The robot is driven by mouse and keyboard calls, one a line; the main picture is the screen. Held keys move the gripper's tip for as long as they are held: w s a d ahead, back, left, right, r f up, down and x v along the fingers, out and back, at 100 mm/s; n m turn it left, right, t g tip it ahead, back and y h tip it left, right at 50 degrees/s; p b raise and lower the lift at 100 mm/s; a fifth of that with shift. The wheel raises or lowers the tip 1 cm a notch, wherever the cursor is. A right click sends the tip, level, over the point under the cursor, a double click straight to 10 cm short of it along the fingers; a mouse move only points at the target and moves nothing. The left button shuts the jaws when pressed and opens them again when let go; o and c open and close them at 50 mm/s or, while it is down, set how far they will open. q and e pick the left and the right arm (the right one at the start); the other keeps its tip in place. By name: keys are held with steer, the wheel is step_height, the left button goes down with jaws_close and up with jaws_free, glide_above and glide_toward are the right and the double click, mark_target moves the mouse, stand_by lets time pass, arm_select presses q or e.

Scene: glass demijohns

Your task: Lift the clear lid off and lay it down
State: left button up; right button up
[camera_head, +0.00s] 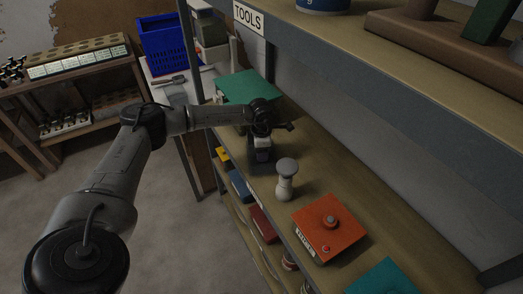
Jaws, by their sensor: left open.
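I cannot make out a clear lid in this view; clear glass or plastic does not stand out anywhere on the shelf. My left gripper (262,156) points down over the wooden shelf board, just in front of a green flat-topped thing (247,87). It is open, and I see nothing held in it. Its fingertips are small and dark, so whether they touch anything below is unclear. My right gripper is not in view.
On the shelf board (385,225) stand a grey knob-topped post (286,180), an orange box with a round knob (330,232) and a teal thing (385,277). An upper shelf (400,75) overhangs at right. A blue crate (168,45) stands at back left.

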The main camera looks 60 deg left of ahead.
arm_select(q)
step_height(320, 180, up, 14)
steer(key=p, duration=0.2)
stand_by(0.4)
steer(key=shift+f, duration=0.1)
